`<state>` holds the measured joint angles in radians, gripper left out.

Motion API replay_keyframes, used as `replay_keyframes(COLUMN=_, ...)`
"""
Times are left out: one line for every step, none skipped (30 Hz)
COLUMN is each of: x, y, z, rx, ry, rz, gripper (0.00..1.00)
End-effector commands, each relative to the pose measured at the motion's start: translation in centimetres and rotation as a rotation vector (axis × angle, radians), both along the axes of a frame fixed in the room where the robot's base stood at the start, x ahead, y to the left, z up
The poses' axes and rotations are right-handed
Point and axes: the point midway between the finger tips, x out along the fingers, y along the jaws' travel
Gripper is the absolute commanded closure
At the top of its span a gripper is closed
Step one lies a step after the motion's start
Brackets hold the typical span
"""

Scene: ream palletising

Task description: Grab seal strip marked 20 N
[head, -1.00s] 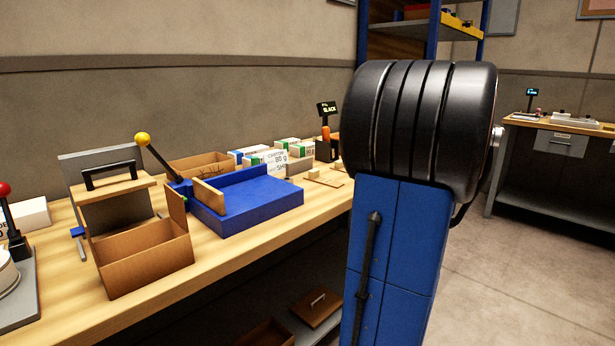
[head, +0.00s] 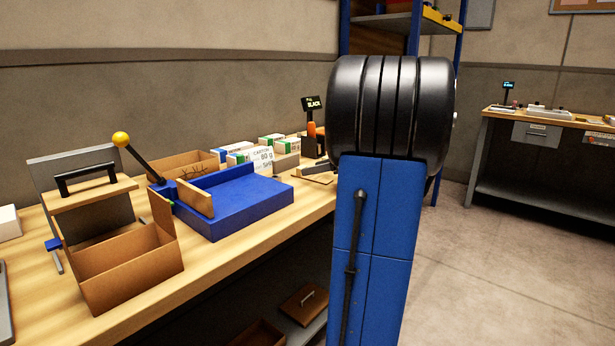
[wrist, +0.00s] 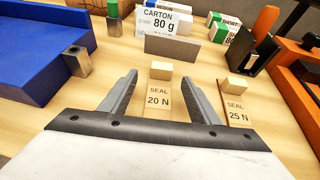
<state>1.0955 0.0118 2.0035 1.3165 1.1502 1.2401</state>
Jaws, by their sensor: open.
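The seal strip marked 20 N (wrist: 158,99) is a tan strip with a small raised block at its far end. In the wrist view it lies on the wooden bench, between the two fingers of my gripper (wrist: 162,88). My gripper is open and empty, its fingers apart on either side of the strip. A second seal strip marked 25 N (wrist: 237,110) lies to the right, just outside the right finger. In the head view my arm hides most of this area.
A carton card marked 80 g (wrist: 168,22) stands beyond the strips. A blue tray (wrist: 35,40) is on the left, with a small metal post (wrist: 77,61) beside it. An orange-and-black device (wrist: 285,60) stands on the right. An open cardboard box (head: 125,262) sits on the bench.

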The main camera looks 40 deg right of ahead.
Motion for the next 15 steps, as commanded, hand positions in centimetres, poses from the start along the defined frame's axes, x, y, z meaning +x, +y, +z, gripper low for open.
replay_keyframes(x=0.6, y=0.2, z=-0.2, rx=0.001, ry=0.0, rz=0.003, gripper=0.44)
replay_keyframes(x=0.8, y=0.2, z=-0.3, rx=0.001, ry=0.0, rz=0.003, gripper=0.44)
replay_keyframes(x=1.0, y=0.2, z=-0.4, rx=0.001, ry=0.0, rz=0.002, gripper=0.44)
replay_keyframes(x=1.1, y=0.2, z=-0.5, rx=0.0, ry=0.0, rz=0.001, gripper=0.44)
replay_keyframes(x=1.2, y=0.2, z=-0.5, rx=0.001, ry=0.0, rz=0.0, gripper=0.44)
replay_keyframes(x=1.3, y=0.2, z=-0.5, rx=0.001, ry=0.0, rz=0.0, gripper=0.44)
replay_keyframes(x=1.4, y=0.2, z=-0.6, rx=0.001, ry=0.0, rz=0.0, gripper=0.44)
replay_keyframes(x=1.5, y=0.3, z=-0.6, rx=0.001, ry=0.0, rz=0.0, gripper=0.44)
replay_keyframes(x=1.7, y=0.3, z=-0.6, rx=0.001, ry=0.0, rz=0.001, gripper=0.44)
replay_keyframes(x=1.9, y=0.3, z=-0.7, rx=0.001, ry=0.0, rz=0.001, gripper=0.44)
replay_keyframes(x=2.1, y=0.4, z=-0.7, rx=0.002, ry=0.0, rz=0.001, gripper=0.44)
replay_keyframes(x=2.6, y=0.4, z=-0.8, rx=0.001, ry=0.0, rz=0.003, gripper=0.44)
replay_keyframes(x=2.9, y=0.4, z=-0.9, rx=0.001, ry=0.0, rz=0.003, gripper=0.44)
replay_keyframes(x=3.3, y=0.5, z=-0.9, rx=0.001, ry=0.0, rz=0.002, gripper=0.44)
replay_keyframes(x=3.8, y=0.5, z=-1.0, rx=0.0, ry=0.0, rz=0.003, gripper=0.44)
